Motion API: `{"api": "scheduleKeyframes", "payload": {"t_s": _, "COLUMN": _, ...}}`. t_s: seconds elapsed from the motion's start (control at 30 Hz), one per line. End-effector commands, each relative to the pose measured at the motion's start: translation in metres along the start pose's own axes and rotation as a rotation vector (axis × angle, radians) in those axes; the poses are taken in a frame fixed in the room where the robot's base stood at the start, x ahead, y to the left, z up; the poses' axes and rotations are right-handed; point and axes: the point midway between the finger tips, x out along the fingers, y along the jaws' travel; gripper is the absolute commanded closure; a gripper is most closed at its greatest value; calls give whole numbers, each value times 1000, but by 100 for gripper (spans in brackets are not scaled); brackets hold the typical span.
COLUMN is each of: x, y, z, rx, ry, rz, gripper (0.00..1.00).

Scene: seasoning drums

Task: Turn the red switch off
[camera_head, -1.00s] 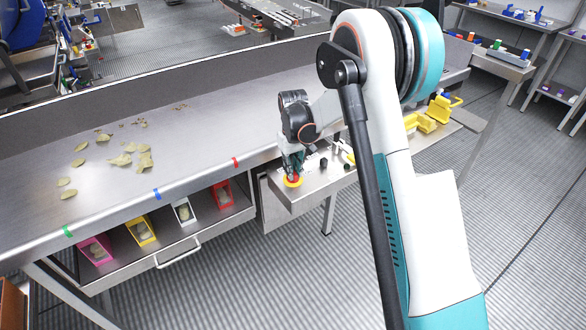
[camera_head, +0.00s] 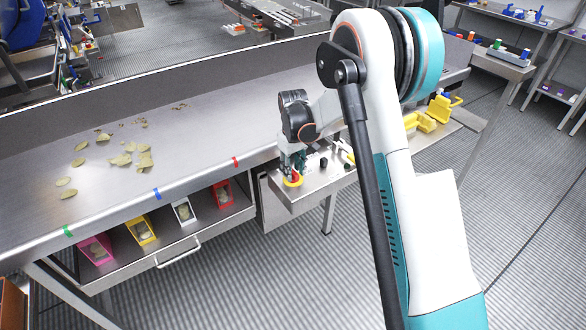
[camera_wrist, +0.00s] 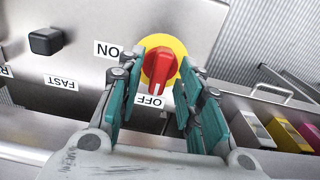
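The red switch (camera_wrist: 159,66) is a rotary knob on a round yellow base (camera_wrist: 178,46), on a metal control panel (camera_wrist: 85,20). A white mark on the knob points down toward the OFF label (camera_wrist: 150,101); the ON label (camera_wrist: 108,50) is to its left. My gripper (camera_wrist: 160,82) is open, with its teal fingers on either side of the knob and visible gaps around it. In the head view the red switch (camera_head: 295,175) shows just below my gripper (camera_head: 292,167), partly covered by it.
A black square knob (camera_wrist: 46,41) with a FAST label (camera_wrist: 61,82) is on the same panel. The steel table (camera_head: 210,130) beside it holds scattered leaves (camera_head: 122,160). Coloured bins (camera_head: 141,231) sit in a drawer below. Yellow parts (camera_head: 432,115) lie behind my arm.

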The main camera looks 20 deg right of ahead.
Motion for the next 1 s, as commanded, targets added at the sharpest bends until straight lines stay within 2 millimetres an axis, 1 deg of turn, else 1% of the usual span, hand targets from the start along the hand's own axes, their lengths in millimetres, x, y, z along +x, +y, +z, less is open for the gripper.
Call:
{"api": "scheduleKeyframes", "payload": {"t_s": 0.23, "x": 0, "y": 0, "z": 0, "rx": 1, "ry": 0, "rz": 0, "gripper": 65}}
{"api": "scheduleKeyframes", "payload": {"t_s": 0.37, "x": -8, "y": 0, "z": 0, "rx": 1, "ry": 0, "rz": 0, "gripper": 65}}
{"api": "scheduleKeyframes", "payload": {"t_s": 0.47, "x": -21, "y": 0, "z": 0, "rx": 1, "ry": 0, "rz": 0, "gripper": 65}}
{"api": "scheduleKeyframes", "payload": {"t_s": 0.8, "x": -88, "y": 0, "z": 0, "rx": 1, "ry": 0, "rz": 0, "gripper": 65}}
{"api": "scheduleKeyframes", "payload": {"t_s": 0.9, "x": -103, "y": 0, "z": 0, "rx": 0, "ry": 0, "rz": 0, "gripper": 65}}
{"api": "scheduleKeyframes", "payload": {"t_s": 1.0, "x": -113, "y": 0, "z": 0, "rx": 0, "ry": 0, "rz": 0, "gripper": 65}}
